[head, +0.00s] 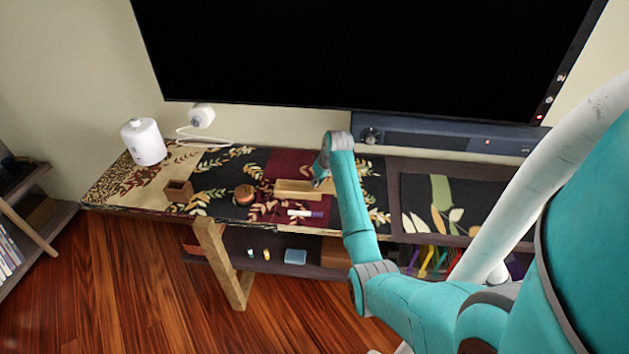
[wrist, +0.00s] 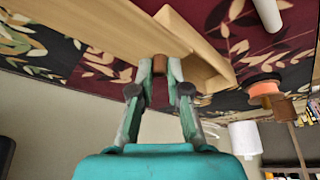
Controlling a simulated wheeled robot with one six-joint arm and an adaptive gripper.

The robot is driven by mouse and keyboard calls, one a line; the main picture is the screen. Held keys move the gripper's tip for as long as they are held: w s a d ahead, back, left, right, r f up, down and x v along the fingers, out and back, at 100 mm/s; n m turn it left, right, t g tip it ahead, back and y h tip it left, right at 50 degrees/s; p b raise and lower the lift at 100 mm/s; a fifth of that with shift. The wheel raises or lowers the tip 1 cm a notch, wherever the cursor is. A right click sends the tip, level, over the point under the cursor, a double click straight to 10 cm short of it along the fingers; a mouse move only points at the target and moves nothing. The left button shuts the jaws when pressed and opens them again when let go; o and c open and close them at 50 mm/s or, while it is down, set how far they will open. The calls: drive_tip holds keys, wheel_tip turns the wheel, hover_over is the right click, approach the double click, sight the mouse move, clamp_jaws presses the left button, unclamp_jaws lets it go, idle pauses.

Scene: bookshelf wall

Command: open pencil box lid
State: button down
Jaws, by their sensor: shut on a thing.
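The light wooden pencil box (head: 293,190) lies on the patterned cloth of the shelf top, right of the middle. In the wrist view its pale side wall (wrist: 190,30) shows, with a hollow-looking part at its right end. A long flat wooden lid (wrist: 95,22) runs up to the left beside this wall, seemingly offset from the box. My gripper (head: 321,180) is at the right end of the box. In the wrist view my gripper (wrist: 160,68) is shut on a small brown knob (wrist: 160,63) at the lid. How far the lid is open is hard to tell.
A white-and-purple marker (head: 305,213) lies in front of the box. A black screen (head: 350,60) and a soundbar (head: 450,135) are behind.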

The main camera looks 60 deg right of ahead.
drive_tip(key=c, duration=1.1)
unclamp_jaws()
drive_tip(key=shift+c, duration=0.2)
drive_tip(key=v, duration=1.2)
